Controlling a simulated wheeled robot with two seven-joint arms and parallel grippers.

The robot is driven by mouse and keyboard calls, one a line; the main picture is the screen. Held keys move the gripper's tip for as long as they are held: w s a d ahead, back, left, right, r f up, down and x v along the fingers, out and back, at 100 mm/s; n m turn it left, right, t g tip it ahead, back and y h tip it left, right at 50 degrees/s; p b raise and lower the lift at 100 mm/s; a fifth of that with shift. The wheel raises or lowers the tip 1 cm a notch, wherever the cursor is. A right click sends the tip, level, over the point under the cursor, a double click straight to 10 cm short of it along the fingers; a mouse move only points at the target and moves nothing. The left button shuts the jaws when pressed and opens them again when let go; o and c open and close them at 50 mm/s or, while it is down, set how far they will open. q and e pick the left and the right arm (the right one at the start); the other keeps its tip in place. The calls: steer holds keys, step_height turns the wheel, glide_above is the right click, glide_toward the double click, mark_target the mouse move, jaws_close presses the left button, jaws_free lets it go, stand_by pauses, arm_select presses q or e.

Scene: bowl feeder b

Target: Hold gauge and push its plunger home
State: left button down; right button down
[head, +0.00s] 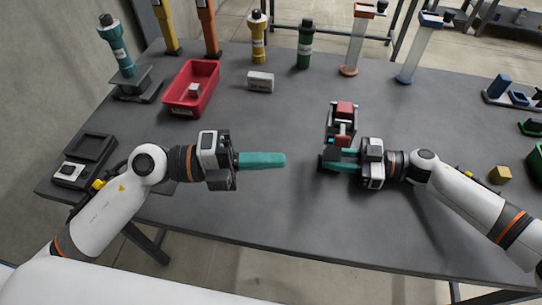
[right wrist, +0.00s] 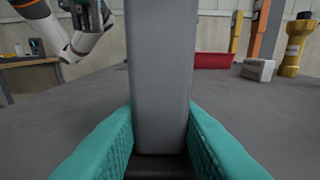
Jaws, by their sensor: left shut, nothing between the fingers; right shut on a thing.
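The gauge (head: 340,122) stands right of the table's middle, dark grey with a red part on top and a small light-blue spot on its side. My right gripper (head: 333,160) is shut on it from the right. In the right wrist view a plain grey face of the gauge (right wrist: 160,75) rises upright between the teal fingers. My left gripper (head: 278,160) is shut and empty, its teal fingers pointing right, a short gap left of the gauge. I cannot make out the plunger clearly or tell how far it is in.
A red bin (head: 191,88) with a small light item in it and a white box (head: 260,81) lie behind. Several coloured cylinders stand at the back, including a green one (head: 305,45). A dark device (head: 85,158) lies front left. The front middle is clear.

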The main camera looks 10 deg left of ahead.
steer(key=shift+r, duration=0.1)
steer(key=c, duration=1.1)
jaws_free()
steer(key=shift+o, duration=0.2)
steer(key=d, duration=0.7)
steer(key=d+r, duration=0.1)
steer(key=d, duration=0.3)
steer(key=shift+d, duration=0.3)
steer(key=shift+d+b, duration=0.9)
steer(key=shift+d, duration=3.3)
steer(key=shift+r, duration=0.15)
